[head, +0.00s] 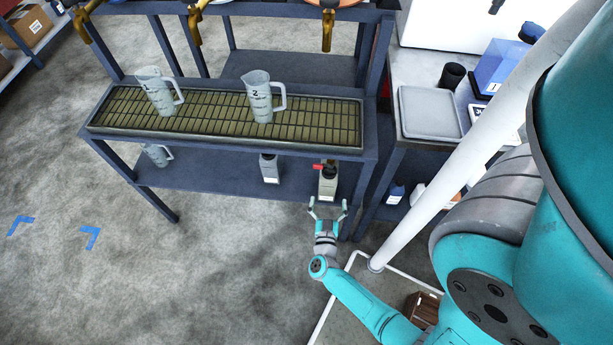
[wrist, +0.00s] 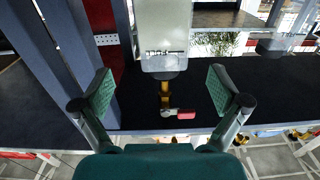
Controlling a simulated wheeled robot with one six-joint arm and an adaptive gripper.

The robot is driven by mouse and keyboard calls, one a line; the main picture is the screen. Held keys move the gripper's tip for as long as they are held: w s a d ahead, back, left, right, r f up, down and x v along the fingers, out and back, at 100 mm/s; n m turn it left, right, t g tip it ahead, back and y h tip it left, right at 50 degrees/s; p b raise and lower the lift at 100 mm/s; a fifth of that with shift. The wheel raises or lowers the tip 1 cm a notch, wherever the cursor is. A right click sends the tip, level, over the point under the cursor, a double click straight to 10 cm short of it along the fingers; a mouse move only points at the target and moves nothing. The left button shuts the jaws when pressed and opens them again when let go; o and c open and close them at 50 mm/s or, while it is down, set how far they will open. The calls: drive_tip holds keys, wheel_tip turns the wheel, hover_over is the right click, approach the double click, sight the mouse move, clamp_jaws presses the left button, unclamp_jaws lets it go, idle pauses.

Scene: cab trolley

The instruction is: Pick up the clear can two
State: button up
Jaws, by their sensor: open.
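My gripper (head: 328,206) is open and empty just in front of this can. In the wrist view my gripper (wrist: 162,88) has its fingers spread to either side of the can's line, apparently short of its body. A second pale can (head: 269,168) stands to the left.
Jugs marked 1 (head: 158,92) and 2 (head: 260,98) stand on the grated upper shelf (head: 205,117). Another jug (head: 157,154) is on the lower shelf (head: 225,180). A rack post is close to my gripper's right. A side bench (head: 400,150) stands beyond it.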

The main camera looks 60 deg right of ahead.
sight(329, 174)
drive_tip(key=shift+w+d+f, duration=0.1)
drive_tip(key=shift+w+d, duration=0.35)
drive_tip(key=x, duration=1)
drive_tip(key=shift+f, duration=0.15)
drive_tip(key=c, duration=1.6)
drive_tip(key=shift+c, duration=0.2)
